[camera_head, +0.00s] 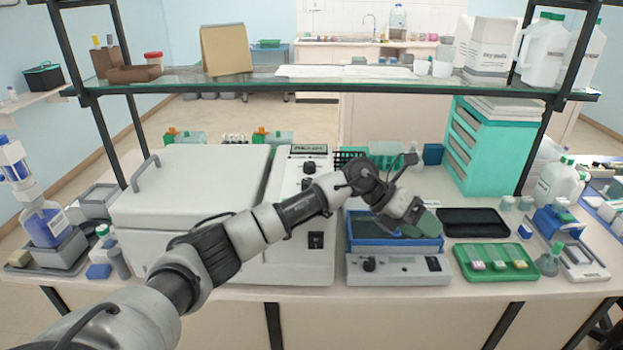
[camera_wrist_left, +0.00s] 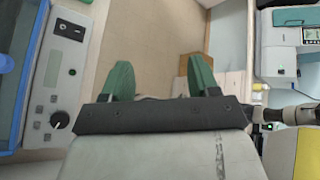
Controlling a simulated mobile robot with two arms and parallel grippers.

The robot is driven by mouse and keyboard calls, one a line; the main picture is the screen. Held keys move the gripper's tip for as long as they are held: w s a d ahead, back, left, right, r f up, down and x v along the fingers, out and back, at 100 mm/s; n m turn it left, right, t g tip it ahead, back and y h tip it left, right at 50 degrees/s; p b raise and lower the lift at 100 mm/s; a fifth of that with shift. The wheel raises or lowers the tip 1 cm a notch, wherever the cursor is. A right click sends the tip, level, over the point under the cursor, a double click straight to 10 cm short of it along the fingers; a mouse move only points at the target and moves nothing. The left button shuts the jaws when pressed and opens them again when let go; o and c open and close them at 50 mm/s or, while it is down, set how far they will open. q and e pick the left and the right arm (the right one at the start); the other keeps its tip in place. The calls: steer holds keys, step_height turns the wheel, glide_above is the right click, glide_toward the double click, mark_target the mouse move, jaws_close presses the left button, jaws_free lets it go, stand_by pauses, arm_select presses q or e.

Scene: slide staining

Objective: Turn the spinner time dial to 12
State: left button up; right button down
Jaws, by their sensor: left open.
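A large white lidded machine (camera_head: 190,190) stands left of centre, with a panel carrying dark dials (camera_head: 309,167) and a black switch (camera_head: 316,240). A smaller grey device (camera_head: 400,272) with a blue-rimmed basin has a dark knob (camera_head: 369,264) at its front; this knob also shows in the left wrist view (camera_wrist_left: 60,119). I cannot tell which machine is the spinner, and no dial numbers are readable. My left gripper (camera_head: 428,221) is over the grey device, apart from the knob. Its green fingers are open and empty in the left wrist view (camera_wrist_left: 160,75). My right gripper is out of view.
A green tray (camera_head: 494,272) with small items and a black tray (camera_head: 472,222) lie to the right. A glass shelf (camera_head: 340,83) spans above the bench. My left arm crosses in front of the white machine. Bare floor (camera_wrist_left: 165,38) shows beyond the fingers.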

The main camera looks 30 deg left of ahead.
arm_select(q)
steer(key=w+a+r+g+y, duration=0.1)
steer(key=a+r+y, duration=0.3)
steer(key=a, duration=0.4)
steer(key=a+r+y, duration=0.3)
steer(key=a+y, duration=0.1)
steer(key=a, duration=0.5)
steer(key=n+g+y, duration=0.1)
steer(key=y, duration=0.3)
glide_toward(309, 179)
step_height(309, 179, down, 9)
steer(key=p, duration=0.2)
steer(key=shift+s+r+p, duration=0.1)
steer(key=shift+s+p, duration=0.05)
steer(key=shift+p, duration=0.25)
steer(key=shift+f, duration=0.35)
steer(key=shift+a, duration=0.1)
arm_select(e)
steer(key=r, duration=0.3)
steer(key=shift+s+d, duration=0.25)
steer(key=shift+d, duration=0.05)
arm_select(q)
steer(key=shift+c, duration=0.3)
steer(key=c, duration=0.9)
steer(key=shift+o, duration=0.2)
